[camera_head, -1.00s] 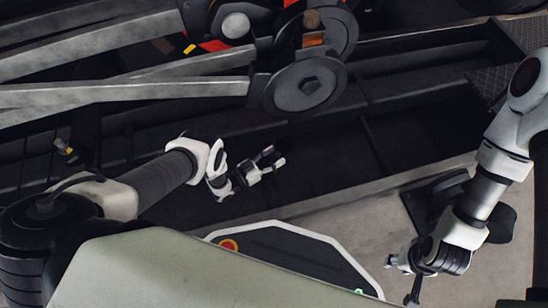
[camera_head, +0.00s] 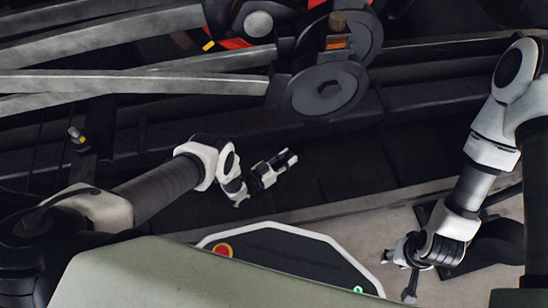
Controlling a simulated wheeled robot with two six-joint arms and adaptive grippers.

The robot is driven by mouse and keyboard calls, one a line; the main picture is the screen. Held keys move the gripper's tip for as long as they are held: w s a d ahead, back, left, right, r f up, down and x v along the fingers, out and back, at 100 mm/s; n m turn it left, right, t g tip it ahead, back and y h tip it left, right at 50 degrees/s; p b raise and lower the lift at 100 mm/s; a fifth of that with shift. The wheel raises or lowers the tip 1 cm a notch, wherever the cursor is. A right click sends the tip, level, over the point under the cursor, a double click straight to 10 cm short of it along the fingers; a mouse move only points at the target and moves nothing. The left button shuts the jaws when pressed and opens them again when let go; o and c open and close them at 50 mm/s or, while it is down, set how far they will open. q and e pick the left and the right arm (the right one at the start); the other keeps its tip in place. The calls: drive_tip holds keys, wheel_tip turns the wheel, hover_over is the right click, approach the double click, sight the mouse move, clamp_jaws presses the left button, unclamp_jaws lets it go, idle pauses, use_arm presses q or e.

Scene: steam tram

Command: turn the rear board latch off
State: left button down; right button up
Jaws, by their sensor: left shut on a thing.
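My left gripper (camera_head: 287,158) reaches in from the left over the dark floor strip below the wheels. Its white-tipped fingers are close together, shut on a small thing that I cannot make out. No part in view can be surely told as the rear board latch. My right gripper (camera_head: 402,264) hangs at the lower right over the pale floor, apart from the tram. I cannot tell whether its jaws are open.
Grey metal rods (camera_head: 140,86) and a dark round wheel-like disc (camera_head: 328,88) cross the top, above my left arm. A long dark beam (camera_head: 430,121) runs behind. Pale floor (camera_head: 365,222) lies clear between my body and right arm.

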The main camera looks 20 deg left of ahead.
use_arm(q)
drive_tip(key=c, duration=0.8)
unclamp_jaws()
drive_tip(key=v, duration=0.7)
drive_tip(key=shift+s+a, duration=0.1)
drive_tip(key=shift+s, duration=0.15)
